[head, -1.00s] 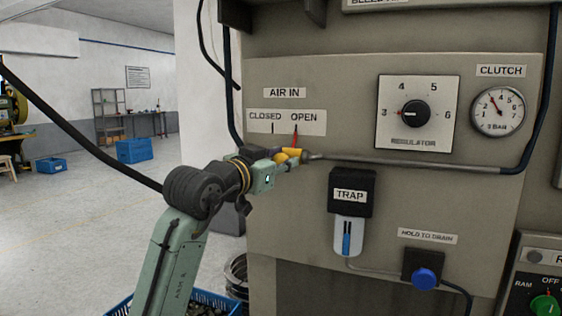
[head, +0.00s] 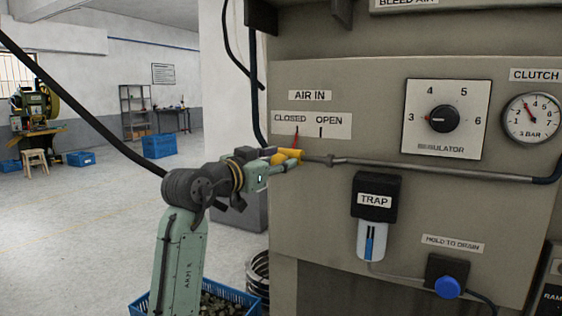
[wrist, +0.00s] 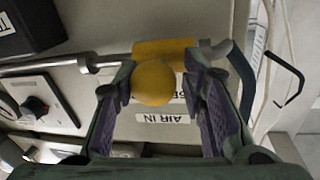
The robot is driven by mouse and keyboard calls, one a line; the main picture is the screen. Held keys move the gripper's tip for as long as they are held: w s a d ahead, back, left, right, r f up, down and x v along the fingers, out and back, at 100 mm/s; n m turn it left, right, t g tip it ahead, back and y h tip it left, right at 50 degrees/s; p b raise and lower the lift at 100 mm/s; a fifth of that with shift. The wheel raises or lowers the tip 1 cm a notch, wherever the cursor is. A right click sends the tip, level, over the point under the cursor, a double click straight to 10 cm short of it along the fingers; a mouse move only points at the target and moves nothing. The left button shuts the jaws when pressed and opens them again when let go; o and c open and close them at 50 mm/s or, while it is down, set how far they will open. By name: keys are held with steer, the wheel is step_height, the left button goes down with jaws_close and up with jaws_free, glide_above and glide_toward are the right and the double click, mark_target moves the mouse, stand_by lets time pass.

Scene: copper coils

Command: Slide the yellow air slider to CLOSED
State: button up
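The yellow air slider (head: 287,157) sits on the pipe under the AIR IN label, and its red pointer (head: 296,138) stands at the CLOSED mark of the scale plate (head: 340,126). My gripper (head: 277,162) reaches in from the left and is at the slider. The fingers' exact contact with the knob is hard to make out.
The pipe (head: 430,167) runs right along the panel, above the trap (head: 374,198) and the blue drain button (head: 447,287). The regulator dial (head: 444,118) and the pressure gauge (head: 532,118) are to the right. A blue crate (head: 232,291) stands below my arm.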

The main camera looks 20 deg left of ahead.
steer(key=shift+o, duration=1.4)
steer(key=shift+s, duration=0.1)
steer(key=v, duration=1.2)
